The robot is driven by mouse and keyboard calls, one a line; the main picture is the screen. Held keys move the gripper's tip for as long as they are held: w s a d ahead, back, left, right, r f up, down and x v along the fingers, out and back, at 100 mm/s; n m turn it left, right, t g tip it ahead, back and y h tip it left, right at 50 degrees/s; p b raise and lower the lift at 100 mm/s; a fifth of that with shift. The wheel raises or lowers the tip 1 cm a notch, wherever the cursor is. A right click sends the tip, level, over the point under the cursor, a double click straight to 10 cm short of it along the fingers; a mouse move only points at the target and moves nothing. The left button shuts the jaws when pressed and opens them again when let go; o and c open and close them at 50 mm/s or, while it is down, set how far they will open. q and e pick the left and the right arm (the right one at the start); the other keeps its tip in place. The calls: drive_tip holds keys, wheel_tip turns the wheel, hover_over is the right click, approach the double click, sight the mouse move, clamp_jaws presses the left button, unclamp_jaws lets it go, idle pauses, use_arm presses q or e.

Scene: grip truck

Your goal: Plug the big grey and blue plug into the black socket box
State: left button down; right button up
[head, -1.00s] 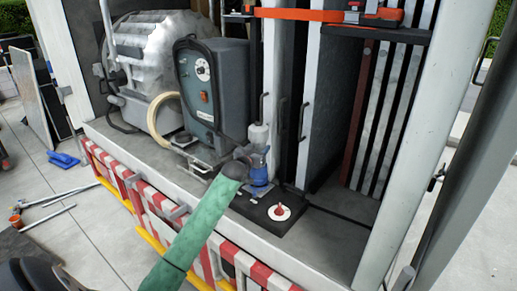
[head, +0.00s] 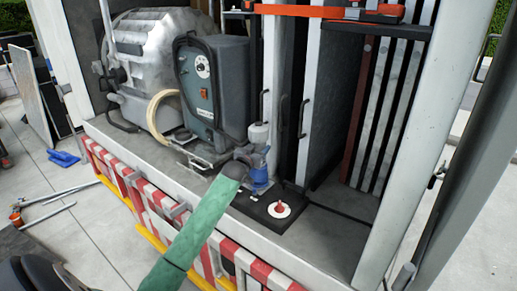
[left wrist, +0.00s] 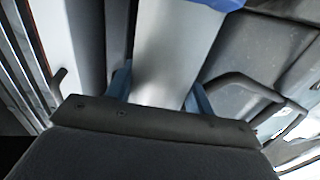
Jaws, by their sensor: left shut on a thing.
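The grey and blue plug (head: 259,132) stands roughly upright at the truck bed's front, its grey part above and its blue part below. My left gripper (head: 252,155), at the end of the green-sleeved arm, is shut on it. In the left wrist view, the blue fingers (left wrist: 160,88) clasp the grey barrel of the plug (left wrist: 172,50), and a bit of blue shows at the top edge. The low black box (head: 252,207) lies under the plug. Whether the plug's lower end touches it, I cannot tell. My right gripper is out of view.
A white disc with a red knob (head: 279,209) sits right of the plug. A grey machine with a dial (head: 203,80) and a black handle stands close behind left. Dark upright panels (head: 325,110) stand behind right. The bed's red-and-white edge (head: 175,208) runs below the arm.

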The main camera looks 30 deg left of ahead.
sight(255, 143)
use_arm(q)
drive_tip(key=shift+f, duration=0.65)
idle(0.3)
drive_tip(key=shift+c, duration=2.4)
unclamp_jaws()
drive_tip(key=o, duration=0.3)
drive_tip(key=shift+r, duration=0.15)
drive_tip(key=shift+r+p, duration=1.45)
drive_tip(key=shift+r, duration=0.9)
